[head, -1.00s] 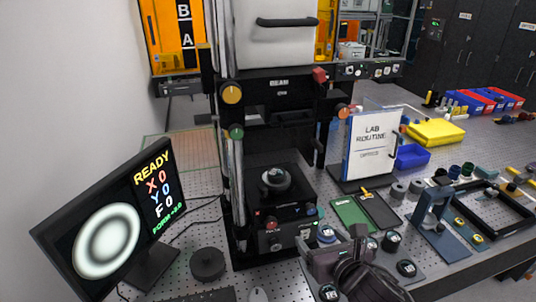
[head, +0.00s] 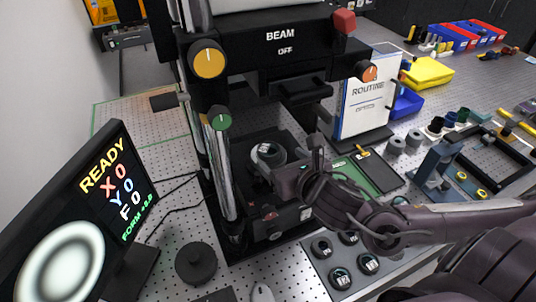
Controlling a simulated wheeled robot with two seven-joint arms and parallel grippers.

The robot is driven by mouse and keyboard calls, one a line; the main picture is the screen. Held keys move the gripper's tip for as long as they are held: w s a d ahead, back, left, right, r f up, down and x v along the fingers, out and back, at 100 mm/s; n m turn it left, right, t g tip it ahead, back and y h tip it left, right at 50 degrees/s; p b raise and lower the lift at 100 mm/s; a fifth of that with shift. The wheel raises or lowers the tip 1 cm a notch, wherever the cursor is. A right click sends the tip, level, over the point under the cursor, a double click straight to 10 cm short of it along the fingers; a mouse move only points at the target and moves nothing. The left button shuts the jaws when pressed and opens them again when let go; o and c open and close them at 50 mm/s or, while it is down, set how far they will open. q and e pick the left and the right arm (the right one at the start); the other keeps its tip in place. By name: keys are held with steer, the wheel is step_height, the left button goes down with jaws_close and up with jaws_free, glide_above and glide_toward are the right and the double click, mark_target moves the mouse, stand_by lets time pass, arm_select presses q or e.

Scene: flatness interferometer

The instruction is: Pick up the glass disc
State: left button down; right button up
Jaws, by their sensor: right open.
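A glass disc (head: 267,152) lies in the dark round holder on the interferometer's stage (head: 250,178), under the beam head, in the head view. My right gripper (head: 277,171) reaches in from the right, just below and right of that disc. It is open, with nothing seen between its fingers; the fingertips are dark and hard to make out against the stage. I cannot tell whether it touches the holder. More small round discs (head: 368,263) sit in a grey tray (head: 317,266) in front of the stage. My left gripper is not in view.
The beam head (head: 280,47) hangs above the stage, with a chrome column (head: 222,172) on the left. A monitor (head: 85,235) stands at left, a black round knob (head: 195,262) near it. A sign (head: 366,95) and a green mat (head: 372,176) are behind my right arm.

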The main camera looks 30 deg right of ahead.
mark_target(269, 149)
steer(key=shift+w+d+f+b, duration=0.1)
steer(key=shift+w+f+b, duration=0.1)
steer(key=shift+w+b, duration=0.15)
steer(key=shift+w+a+f+b, duration=0.2)
steer(key=shift+w+b, duration=0.3)
steer(key=shift+b, duration=0.5)
steer(key=shift+w+d+b, duration=0.15)
steer(key=shift+w+b, duration=0.3)
steer(key=shift+b, duration=0.1)
steer(key=shift+w+f, duration=0.1)
steer(key=shift+w, duration=0.6)
steer(key=shift+w+f, duration=0.15)
steer(key=shift+w, duration=0.35)
steer(key=shift+w+f, duration=0.3)
steer(key=shift+w, duration=0.15)
steer(key=shift+s, duration=0.1)
steer(key=shift+c, duration=0.4)
